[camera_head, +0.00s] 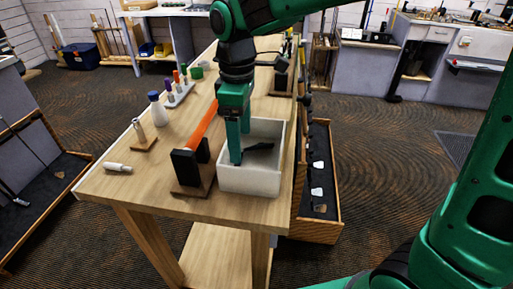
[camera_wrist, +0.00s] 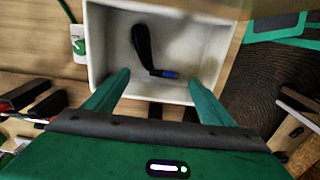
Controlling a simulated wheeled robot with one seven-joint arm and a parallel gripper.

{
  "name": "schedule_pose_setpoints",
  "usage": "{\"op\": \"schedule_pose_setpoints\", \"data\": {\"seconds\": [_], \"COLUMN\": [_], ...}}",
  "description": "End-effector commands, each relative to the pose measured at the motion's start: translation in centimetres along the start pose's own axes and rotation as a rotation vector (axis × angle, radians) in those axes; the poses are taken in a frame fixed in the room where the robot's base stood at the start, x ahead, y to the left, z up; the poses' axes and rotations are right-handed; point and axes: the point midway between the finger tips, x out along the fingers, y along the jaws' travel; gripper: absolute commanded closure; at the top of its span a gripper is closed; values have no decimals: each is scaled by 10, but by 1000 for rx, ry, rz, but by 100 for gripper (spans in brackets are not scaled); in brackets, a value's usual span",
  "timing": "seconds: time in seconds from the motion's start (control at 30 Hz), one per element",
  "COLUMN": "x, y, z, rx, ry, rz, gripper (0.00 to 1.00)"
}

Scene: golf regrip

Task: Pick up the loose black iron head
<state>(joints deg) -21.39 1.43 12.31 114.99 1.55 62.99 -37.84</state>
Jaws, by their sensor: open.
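The loose black iron head (camera_wrist: 142,45) lies on the floor of an open white bin (camera_wrist: 103,45). In the head view the iron head (camera_head: 261,147) shows as a small dark shape inside the bin (camera_head: 250,182). My gripper (camera_head: 238,158) points down at the bin's left side. I cannot tell the exact height of the fingertips above the bin floor.
The bin stands at the near right of the wooden workbench (camera_head: 105,190). Left of it, an orange shaft (camera_head: 202,127) rests by a black block (camera_head: 186,166) on a wooden base. A white bottle (camera_head: 157,108) stands farther left. A floor tray (camera_head: 325,225) lies right of the bench.

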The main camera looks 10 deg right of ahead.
Motion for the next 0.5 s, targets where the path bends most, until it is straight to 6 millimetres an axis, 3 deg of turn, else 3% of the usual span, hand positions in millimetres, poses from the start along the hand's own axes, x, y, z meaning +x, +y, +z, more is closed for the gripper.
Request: {"op": "schedule_pose_setpoints", "data": {"seconds": [0.23, 0.5], "x": [35, 44], "y": [0, 0], "z": [-3, -3], "rx": [2, 2], "ry": [-3, 0], "rz": [-2, 0], "gripper": [24, 24]}}
